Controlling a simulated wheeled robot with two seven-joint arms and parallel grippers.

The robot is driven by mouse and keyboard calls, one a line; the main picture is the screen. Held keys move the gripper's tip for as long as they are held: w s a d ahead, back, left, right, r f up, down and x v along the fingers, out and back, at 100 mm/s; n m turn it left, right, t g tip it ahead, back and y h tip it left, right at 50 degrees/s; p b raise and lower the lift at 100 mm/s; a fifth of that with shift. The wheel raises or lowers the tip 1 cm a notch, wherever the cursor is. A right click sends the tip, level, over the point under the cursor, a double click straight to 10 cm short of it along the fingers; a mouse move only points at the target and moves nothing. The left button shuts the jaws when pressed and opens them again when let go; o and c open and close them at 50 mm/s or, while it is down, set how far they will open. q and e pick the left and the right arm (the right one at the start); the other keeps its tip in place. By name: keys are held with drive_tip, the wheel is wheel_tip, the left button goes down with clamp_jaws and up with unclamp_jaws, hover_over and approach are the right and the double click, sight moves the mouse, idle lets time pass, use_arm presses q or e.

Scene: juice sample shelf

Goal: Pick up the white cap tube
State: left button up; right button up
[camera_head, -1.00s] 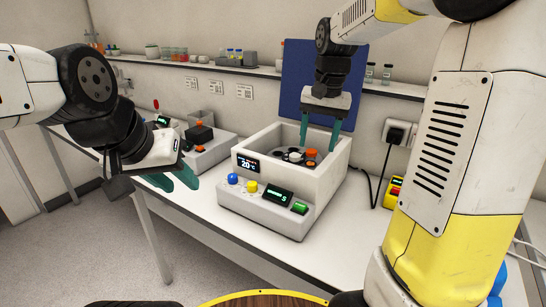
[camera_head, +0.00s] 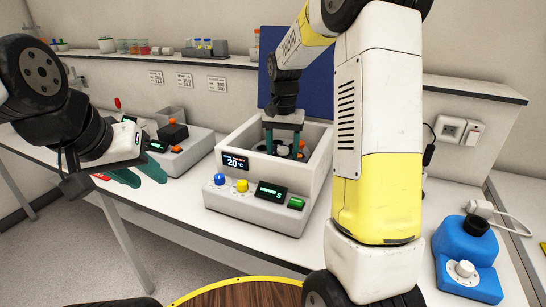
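I cannot make out a white-capped tube for certain. A grey box-shaped device (camera_head: 318,180) with an open top stands on the bench, with dark and white round parts inside and an orange cap (camera_head: 301,146) in its well. My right gripper (camera_head: 283,144) points down into this well. Its teal fingers are apart, with the right finger beside the orange cap; whether anything is between them is hard to see. My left gripper (camera_head: 138,174) is open and empty in front of the bench at the left, with its fingers apart.
A second grey device (camera_head: 187,155) with a black and orange top stands left on the bench. A blue device (camera_head: 465,258) sits at the right. The wall shelf holds a rack of small tubes (camera_head: 203,46). Bare bench lies in front of the box.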

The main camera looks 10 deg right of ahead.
drive_tip(key=shift+f, duration=0.45)
drive_tip(key=shift+c, duration=0.4)
clamp_jaws()
drive_tip(key=shift+r, duration=0.2)
